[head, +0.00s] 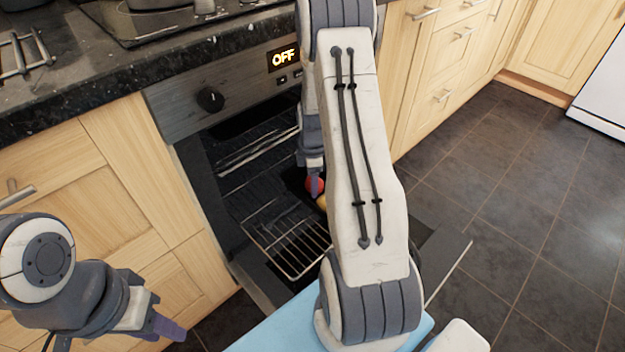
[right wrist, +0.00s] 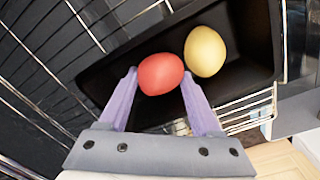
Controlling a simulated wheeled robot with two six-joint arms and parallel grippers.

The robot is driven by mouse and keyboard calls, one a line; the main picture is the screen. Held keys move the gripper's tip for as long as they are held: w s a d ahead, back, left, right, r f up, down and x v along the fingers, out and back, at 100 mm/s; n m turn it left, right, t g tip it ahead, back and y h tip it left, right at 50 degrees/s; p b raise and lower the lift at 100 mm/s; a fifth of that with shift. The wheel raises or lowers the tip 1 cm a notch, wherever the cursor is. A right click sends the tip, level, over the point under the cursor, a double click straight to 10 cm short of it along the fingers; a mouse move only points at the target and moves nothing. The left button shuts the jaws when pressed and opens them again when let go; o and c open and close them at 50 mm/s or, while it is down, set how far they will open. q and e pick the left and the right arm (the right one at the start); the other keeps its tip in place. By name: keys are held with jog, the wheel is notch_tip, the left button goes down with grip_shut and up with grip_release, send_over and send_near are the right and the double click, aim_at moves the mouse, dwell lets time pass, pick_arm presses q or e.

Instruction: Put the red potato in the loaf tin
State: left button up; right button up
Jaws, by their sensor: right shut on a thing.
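The red potato (right wrist: 160,74) is held between the purple fingers of my right gripper (right wrist: 158,80) in the right wrist view. It is over the dark loaf tin (right wrist: 251,45), and I cannot tell whether it touches the tin's floor. In the head view the red potato (head: 314,185) shows below my right wrist, and my right arm hides most of the tin. My left gripper (head: 168,329) is at the lower left of the head view, away from the oven; its finger gap is not clear.
A yellow potato (right wrist: 205,51) lies in the tin beside the red one. The oven is open, with its wire rack (head: 288,240) pulled out and the door lowered. The counter edge (head: 150,82) runs above the oven. The tiled floor at right is clear.

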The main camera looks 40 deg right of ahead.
jog(key=o, duration=1.4)
notch_tip(320, 180, up, 13)
jog(key=p, duration=0.5)
jog(key=shift+s, duration=0.2)
jog(key=shift+a+r, duration=0.1)
jog(key=shift+a, duration=0.05)
